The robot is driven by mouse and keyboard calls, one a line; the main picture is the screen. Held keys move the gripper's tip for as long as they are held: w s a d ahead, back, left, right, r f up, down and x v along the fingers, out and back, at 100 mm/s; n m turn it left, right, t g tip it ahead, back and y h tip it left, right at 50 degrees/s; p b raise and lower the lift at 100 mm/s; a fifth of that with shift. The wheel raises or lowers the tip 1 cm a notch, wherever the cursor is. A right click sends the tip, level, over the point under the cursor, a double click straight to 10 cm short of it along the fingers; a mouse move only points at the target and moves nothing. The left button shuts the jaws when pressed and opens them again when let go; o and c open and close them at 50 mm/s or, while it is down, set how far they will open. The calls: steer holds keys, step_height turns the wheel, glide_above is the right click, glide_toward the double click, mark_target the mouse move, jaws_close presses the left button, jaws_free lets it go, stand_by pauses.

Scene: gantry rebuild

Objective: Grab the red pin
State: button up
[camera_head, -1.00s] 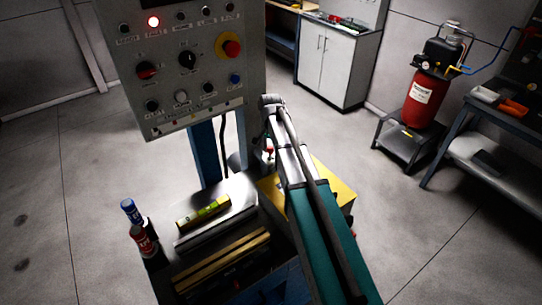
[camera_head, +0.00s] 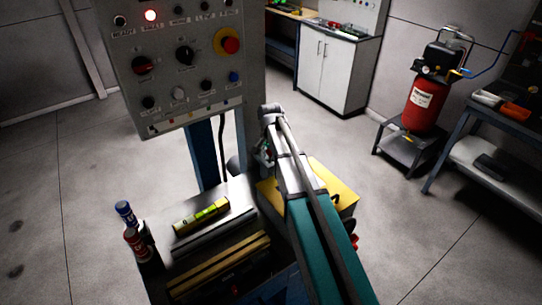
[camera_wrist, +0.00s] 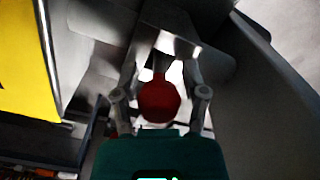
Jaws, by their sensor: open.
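A dark red, round-ended part (camera_wrist: 159,100), which looks like the red pin, shows in the wrist view between the fingers of my gripper (camera_wrist: 161,66). The fingers stand apart on its left and right. I cannot tell whether either touches it. In the head view my gripper (camera_head: 265,152) hangs below the wrist, beside the control panel's post and behind the yellow box; it is small and partly hidden. The red pin cannot be made out clearly there.
The control panel (camera_head: 185,60) stands at upper left. A yellow box (camera_head: 335,185) is beside my arm. A red compressor (camera_head: 424,100) stands at right. The floor between is clear.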

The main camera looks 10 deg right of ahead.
steer(key=shift+c, duration=0.2)
jaws_close()
steer(key=shift+r, duration=0.1)
stand_by(0.5)
step_height(320, 180, up, 10)
steer(key=p, duration=1)
stand_by(0.5)
